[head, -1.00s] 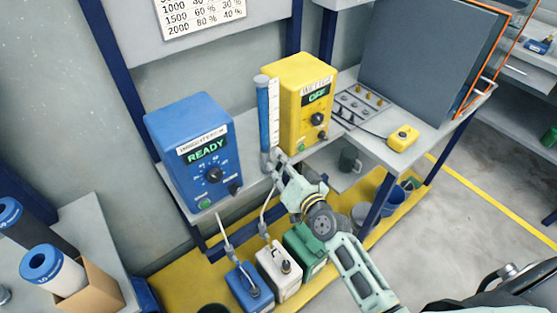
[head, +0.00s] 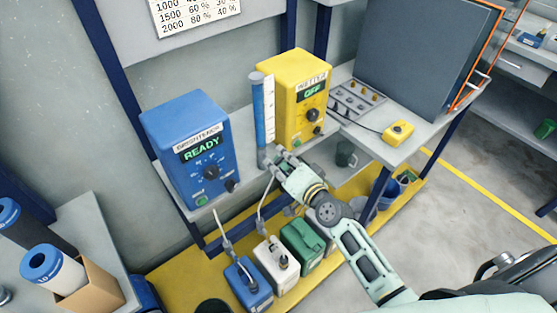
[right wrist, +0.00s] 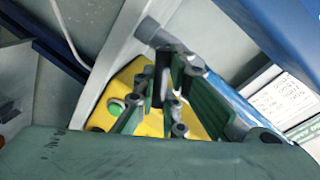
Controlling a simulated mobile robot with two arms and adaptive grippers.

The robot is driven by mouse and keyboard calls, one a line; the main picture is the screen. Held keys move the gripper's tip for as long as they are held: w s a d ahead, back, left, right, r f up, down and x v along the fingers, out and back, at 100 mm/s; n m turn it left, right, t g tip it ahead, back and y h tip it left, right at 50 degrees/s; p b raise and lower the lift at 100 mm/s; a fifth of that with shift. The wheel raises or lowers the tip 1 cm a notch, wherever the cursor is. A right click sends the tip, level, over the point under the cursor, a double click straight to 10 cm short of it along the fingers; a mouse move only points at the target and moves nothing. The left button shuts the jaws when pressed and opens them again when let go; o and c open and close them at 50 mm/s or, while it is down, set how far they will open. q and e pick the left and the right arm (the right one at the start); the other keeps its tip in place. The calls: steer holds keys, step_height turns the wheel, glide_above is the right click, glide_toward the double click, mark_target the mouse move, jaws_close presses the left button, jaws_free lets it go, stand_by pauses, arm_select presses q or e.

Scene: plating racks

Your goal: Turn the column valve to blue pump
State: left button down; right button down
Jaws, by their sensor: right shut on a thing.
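The clear column (head: 259,112) with blue liquid and a white scale stands at the shelf's edge between the two pumps. The blue pump (head: 183,120), its display reading READY, is to its left. The yellow pump (head: 293,75), labelled WETTER and reading OFF, is to its right. My right gripper (head: 268,157) is at the column's foot and hides most of the valve there. In the right wrist view, the fingers (right wrist: 165,90) are shut on a dark valve handle (right wrist: 162,68), with the yellow pump behind. Which way the handle points is unclear. My left gripper is not in view.
Blue, white and green canisters (head: 271,262) stand on the yellow lower platform, below the arm. A small yellow box (head: 398,132) lies on the right bench. Floor to the right is clear.

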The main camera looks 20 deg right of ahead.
steer(key=shift+d, duration=0.1)
steer(key=c, duration=1.8)
jaws_free()
steer(key=shift+s, duration=0.1)
steer(key=v, duration=1.1)
steer(key=shift+s+d, duration=0.15)
steer(key=shift+s, duration=0.25)
